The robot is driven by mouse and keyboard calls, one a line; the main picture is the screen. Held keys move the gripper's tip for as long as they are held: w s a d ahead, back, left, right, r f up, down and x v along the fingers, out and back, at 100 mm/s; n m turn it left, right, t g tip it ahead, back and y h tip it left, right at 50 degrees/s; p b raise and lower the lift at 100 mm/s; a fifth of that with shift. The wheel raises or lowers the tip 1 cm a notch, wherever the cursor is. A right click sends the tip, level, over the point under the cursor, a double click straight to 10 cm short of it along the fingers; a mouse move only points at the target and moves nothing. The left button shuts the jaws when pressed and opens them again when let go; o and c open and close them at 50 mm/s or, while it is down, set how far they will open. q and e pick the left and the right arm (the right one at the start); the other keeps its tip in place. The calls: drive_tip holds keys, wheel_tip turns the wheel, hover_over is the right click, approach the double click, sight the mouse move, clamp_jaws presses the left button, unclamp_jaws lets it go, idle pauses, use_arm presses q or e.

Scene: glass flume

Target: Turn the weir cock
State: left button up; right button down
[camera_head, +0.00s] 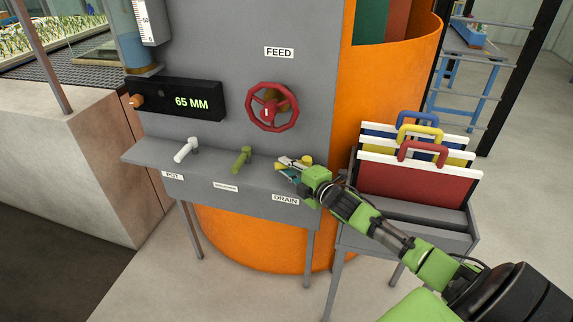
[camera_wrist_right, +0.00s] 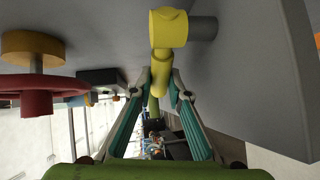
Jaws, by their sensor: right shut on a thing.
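Three cocks sit in a row on the grey ledge (camera_head: 226,182): a white one (camera_head: 186,149) above the POT label, an olive-green one (camera_head: 242,158) above a label too small to read, and a yellow one (camera_head: 306,160) near the DRAIN label. My right gripper (camera_head: 296,166) is at the yellow cock and hides part of it. In the wrist view my right gripper (camera_wrist_right: 160,84) is shut on the handle of the yellow cock (camera_wrist_right: 168,28), one finger on each side. No label in view reads as weir. My left gripper is not in view.
A red handwheel (camera_head: 271,107) under the FEED label is on the panel above the cocks. A black display (camera_head: 180,100) reads 65 MM. A rack (camera_head: 405,235) with several handled boards (camera_head: 420,185) stands close on the right, beside my right arm.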

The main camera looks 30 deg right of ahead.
drive_tip(key=c, duration=1.9)
unclamp_jaws()
drive_tip(key=shift+s, duration=0.55)
drive_tip(key=s+r, duration=0.2)
drive_tip(key=s, duration=0.8)
drive_tip(key=shift+s, duration=0.35)
drive_tip(key=shift+d+r, duration=0.1)
